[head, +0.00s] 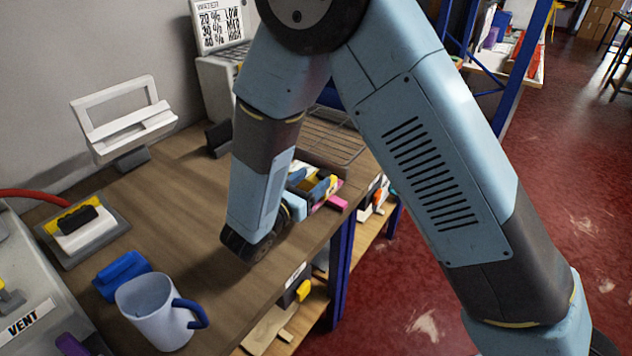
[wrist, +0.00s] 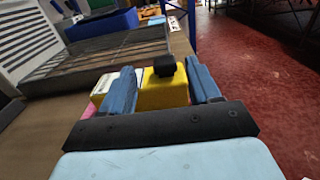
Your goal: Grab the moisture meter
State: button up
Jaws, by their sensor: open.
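My gripper (wrist: 161,72) is open, with its two blue fingers on either side of a yellow block with a black knob (wrist: 163,92). The block looks like the moisture meter, but no label confirms it. A gap shows at the right finger; contact at the left finger is unclear. In the head view my gripper (head: 310,188) is low over the table's right edge, and my arm hides part of it. Yellow shows there between the fingers. A white item (wrist: 101,88) and something pink (wrist: 87,111) lie just left of the left finger.
A wire rack (head: 335,137) lies behind the gripper. A white mug (head: 155,312), a blue object (head: 122,272) and a grey pad (head: 112,232) bearing a white, yellow and black item are at left. The tabletop (head: 190,215) between is clear. The red floor drops away right.

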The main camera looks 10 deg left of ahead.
aim_at(320, 176)
jog(key=shift+d+x, duration=0.15)
jog(key=shift+x, duration=1.4)
jog(key=shift+d+x, duration=0.15)
jog(key=shift+x, duration=1.4)
jog(key=shift+s+f, duration=0.1)
